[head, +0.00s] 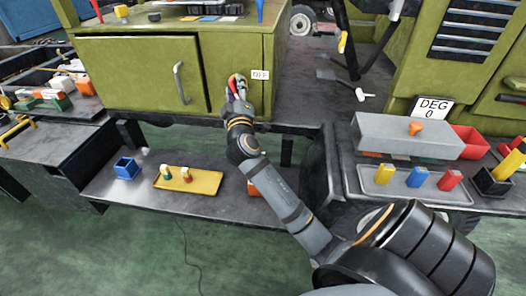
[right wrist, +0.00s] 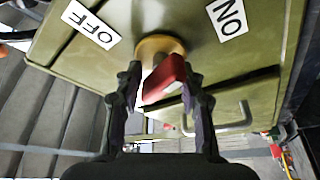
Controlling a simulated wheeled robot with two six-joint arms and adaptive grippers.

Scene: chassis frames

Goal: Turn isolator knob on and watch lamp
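The isolator knob has a red handle (right wrist: 165,80) on a round yellow base (right wrist: 158,47), set on the green cabinet face. In the right wrist view the OFF label (right wrist: 91,24) is at upper left and the ON label (right wrist: 227,17) at upper right. My right gripper (right wrist: 161,84) has its fingers on either side of the red handle, the right one close against it and a small gap at the left one. In the head view the right gripper (head: 238,90) is at the cabinet beside the OFF label (head: 260,75). I cannot make out a lamp. My left gripper is not in view.
The green cabinet (head: 140,70) has a bar handle (head: 181,83). Below is a dark shelf with a yellow tray (head: 205,188) and a blue bin (head: 126,168). At right stand a grey box (head: 400,135), a DEG 0 sign (head: 433,107) and a grey tray (head: 385,197) with coloured blocks.

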